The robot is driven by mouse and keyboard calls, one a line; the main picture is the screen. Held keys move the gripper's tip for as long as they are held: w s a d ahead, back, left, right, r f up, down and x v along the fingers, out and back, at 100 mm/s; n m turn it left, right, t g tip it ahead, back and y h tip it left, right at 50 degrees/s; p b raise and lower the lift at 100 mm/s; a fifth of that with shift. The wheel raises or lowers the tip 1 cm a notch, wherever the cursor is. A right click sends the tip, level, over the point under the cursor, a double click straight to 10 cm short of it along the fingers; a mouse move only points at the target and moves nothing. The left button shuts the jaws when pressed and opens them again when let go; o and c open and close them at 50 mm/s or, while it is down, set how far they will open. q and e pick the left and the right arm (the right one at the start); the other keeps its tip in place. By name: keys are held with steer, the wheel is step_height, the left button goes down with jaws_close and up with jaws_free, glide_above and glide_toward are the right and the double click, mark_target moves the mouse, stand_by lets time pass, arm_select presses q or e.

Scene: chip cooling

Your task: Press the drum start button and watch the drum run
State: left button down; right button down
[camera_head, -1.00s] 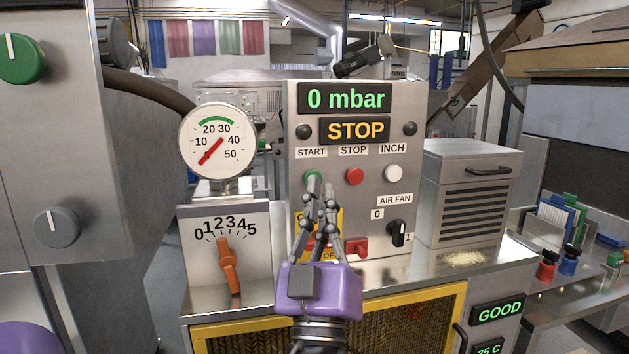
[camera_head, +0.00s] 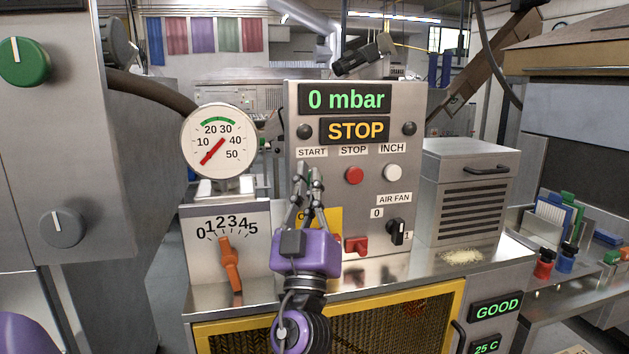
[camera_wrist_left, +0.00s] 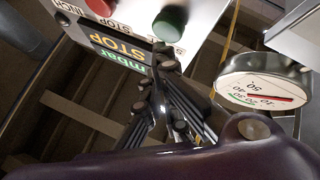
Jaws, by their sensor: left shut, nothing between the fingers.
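The control panel (camera_head: 412,135) stands upright with displays reading "0 mbar" (camera_head: 345,98) and "STOP" (camera_head: 355,130). My left gripper (camera_head: 309,172) is shut and empty, with its fingertips in front of the green start button under the START label. In the head view the fingers hide most of that button. In the left wrist view the green start button (camera_wrist_left: 170,23) is in plain sight beyond the fingertips (camera_wrist_left: 156,62); I cannot tell whether they touch. The red stop button (camera_head: 354,174) and white inch button (camera_head: 392,172) sit to the right. My right gripper is not in view.
A pressure gauge (camera_head: 217,141) and an orange lever (camera_head: 231,264) stand left of the panel. A red switch (camera_head: 356,245) and the black air fan knob (camera_head: 397,232) sit low on it. A louvred steel box (camera_head: 470,195) stands to the right.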

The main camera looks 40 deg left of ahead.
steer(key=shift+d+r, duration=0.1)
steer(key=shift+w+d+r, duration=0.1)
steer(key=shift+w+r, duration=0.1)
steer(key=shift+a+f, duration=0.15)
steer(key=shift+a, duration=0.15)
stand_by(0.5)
arm_select(q)
steer(key=shift+w+a, duration=0.1)
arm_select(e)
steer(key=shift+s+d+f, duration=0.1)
arm_select(q)
steer(key=shift+w+a, duration=0.2)
steer(key=shift+a, duration=0.05)
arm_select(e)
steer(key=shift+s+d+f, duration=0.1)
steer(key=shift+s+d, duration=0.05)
